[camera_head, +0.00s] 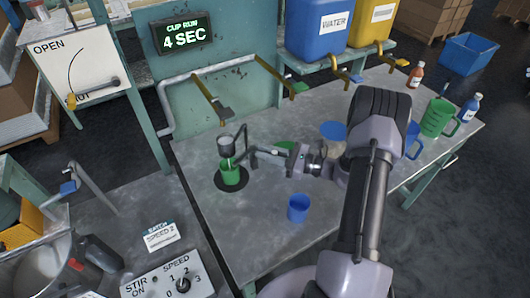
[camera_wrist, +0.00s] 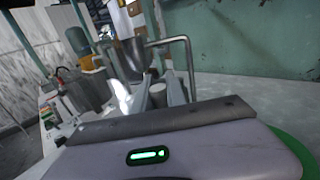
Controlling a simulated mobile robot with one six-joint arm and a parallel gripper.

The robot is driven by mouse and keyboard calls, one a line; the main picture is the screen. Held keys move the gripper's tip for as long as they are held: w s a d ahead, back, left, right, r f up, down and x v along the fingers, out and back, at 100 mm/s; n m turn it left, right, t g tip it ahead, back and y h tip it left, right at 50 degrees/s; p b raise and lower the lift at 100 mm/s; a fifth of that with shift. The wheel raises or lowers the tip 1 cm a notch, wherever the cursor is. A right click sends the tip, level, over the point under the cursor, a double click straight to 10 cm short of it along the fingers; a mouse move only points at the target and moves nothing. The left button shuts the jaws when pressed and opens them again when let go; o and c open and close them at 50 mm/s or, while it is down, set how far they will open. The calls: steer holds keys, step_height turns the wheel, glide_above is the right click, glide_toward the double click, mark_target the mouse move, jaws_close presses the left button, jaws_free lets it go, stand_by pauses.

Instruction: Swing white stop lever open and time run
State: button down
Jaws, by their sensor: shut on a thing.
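A small grey flow cup (camera_head: 225,146) hangs on a dark bent stand (camera_head: 240,135) above a green cup (camera_head: 231,174), which stands on a round black mat (camera_head: 217,184). My gripper (camera_head: 254,155) reaches in from the right at the flow cup's outlet. Its jaws are shut on the white stop lever, which is mostly hidden in the head view. In the wrist view the fingertips (camera_wrist: 160,92) are just below and right of the flow cup (camera_wrist: 133,58), with a bright white piece (camera_wrist: 121,97) beside them. The display (camera_head: 183,34) reads "CUP RUN 4 SEC".
A blue cup (camera_head: 298,208) stands on the bench (camera_head: 262,242) in front of my arm. A green jug (camera_head: 437,118) and bottles stand at the right. Taps (camera_head: 211,100) overhang the back edge. An OPEN/SHUT board (camera_head: 85,65) and a speed control box (camera_head: 165,283) are at left.

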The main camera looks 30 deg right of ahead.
steer(key=shift+s+f, duration=0.1)
steer(key=shift+f, duration=0.1)
steer(key=c, duration=1.7)
jaws_free()
steer(key=shift+c, duration=0.2)
steer(key=o, duration=0.4)
steer(key=shift+s+d+r, duration=0.15)
steer(key=shift+s+d, duration=0.05)
steer(key=shift+w, duration=0.1)
steer(key=shift+a, duration=0.1)
steer(key=p+v, duration=0.3)
steer(key=v, duration=1.4)
